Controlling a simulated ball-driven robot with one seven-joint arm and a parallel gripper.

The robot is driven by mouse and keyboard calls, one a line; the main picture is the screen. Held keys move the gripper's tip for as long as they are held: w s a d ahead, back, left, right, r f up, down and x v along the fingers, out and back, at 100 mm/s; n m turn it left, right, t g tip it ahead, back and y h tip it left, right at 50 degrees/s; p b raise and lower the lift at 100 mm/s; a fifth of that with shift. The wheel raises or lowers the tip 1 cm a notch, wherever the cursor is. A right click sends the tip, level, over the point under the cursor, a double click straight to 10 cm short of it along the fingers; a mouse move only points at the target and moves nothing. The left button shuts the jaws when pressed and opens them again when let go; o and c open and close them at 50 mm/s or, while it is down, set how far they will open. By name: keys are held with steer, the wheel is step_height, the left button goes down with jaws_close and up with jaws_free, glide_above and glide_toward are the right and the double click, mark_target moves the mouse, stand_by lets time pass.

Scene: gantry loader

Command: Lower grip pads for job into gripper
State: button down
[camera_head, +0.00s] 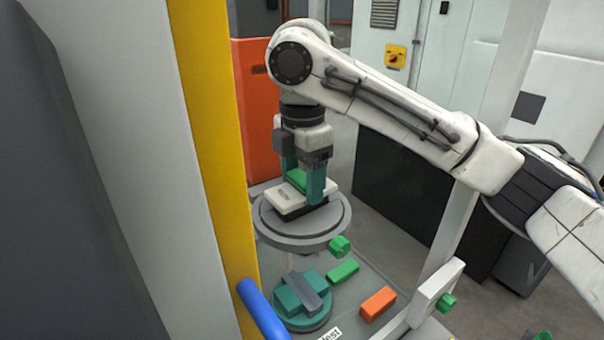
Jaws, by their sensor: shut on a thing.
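My gripper (303,180) points down at the upper middle, with teal fingers on either side of a small green block (297,178). It appears shut on this block. Just under the block is a white plate (287,199) with a dark part beside it, on a round grey disc (302,238). Whether the block touches the plate is hidden by the fingers. Below the disc, a round teal fixture (315,319) carries a grey bar (303,288). I cannot tell for sure which parts are the grip pads.
A green bar (342,272) and an orange block (378,304) lie on the grey surface. A green knob (339,245) is by the disc. A yellow post (215,150) and blue cylinder (262,309) bound the left. A white post (478,145) rises right.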

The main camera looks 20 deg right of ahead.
steer(key=shift+f+b, duration=0.3)
steer(key=shift+f, duration=0.75)
steer(key=shift+c, duration=0.4)
jaws_free()
step_height(320, 180, up, 11)
steer(key=shift+f, duration=0.1)
stand_by(0.4)
